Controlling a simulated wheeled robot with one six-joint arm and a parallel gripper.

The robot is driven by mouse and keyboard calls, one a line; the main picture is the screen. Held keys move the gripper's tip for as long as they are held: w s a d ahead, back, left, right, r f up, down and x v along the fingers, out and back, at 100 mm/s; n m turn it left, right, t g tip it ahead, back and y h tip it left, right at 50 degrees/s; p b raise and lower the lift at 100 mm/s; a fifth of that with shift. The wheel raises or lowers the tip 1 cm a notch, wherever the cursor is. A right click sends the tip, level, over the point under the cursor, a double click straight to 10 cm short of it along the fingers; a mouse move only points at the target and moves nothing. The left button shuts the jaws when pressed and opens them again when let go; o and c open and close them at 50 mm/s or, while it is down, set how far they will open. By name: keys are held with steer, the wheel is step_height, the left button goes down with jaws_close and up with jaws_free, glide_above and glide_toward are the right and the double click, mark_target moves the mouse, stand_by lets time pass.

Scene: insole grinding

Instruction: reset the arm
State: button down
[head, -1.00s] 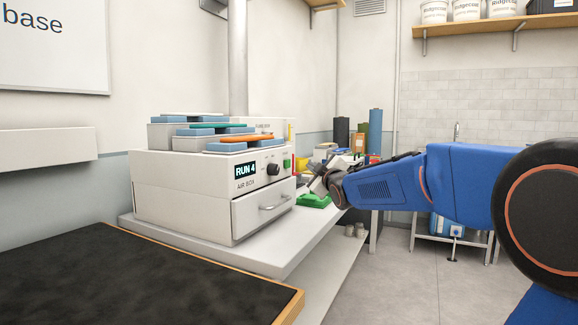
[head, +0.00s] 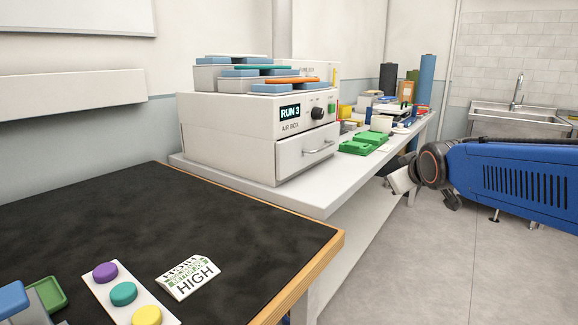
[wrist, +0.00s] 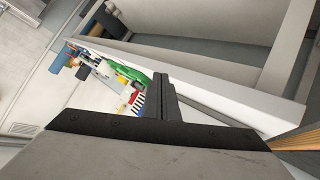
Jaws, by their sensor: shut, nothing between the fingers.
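My arm (head: 510,178) reaches in from the right edge of the head view, beside the white bench and above the grey floor. My gripper's end is small there and partly hidden by the wrist. In the wrist view my gripper (wrist: 161,92) shows as dark fingers close together, with nothing held between them. The fingers stand apart from the bench items seen beyond them.
The air box (head: 245,135) stands on the white bench (head: 300,192), its display reading RUN 3. Green trays (head: 365,142) lie behind it. A dark-topped table (head: 160,225) fills the left front, with coloured discs (head: 123,293) and a HIGH sign (head: 188,275). The floor (head: 420,265) is clear.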

steer(key=s+f+m+g, duration=0.1)
steer(key=s+f+g, duration=0.1)
steer(key=s+f, duration=0.4)
steer(key=s+f+m+g, duration=0.2)
steer(key=s+f, duration=0.4)
steer(key=s, duration=0.9)
steer(key=s+f+m+g, duration=0.2)
steer(key=s+f+g, duration=0.1)
steer(key=s+f, duration=0.4)
steer(key=s, duration=0.3)
steer(key=shift+s+d, duration=0.3)
steer(key=shift+s, duration=0.1)
stand_by(1.9)
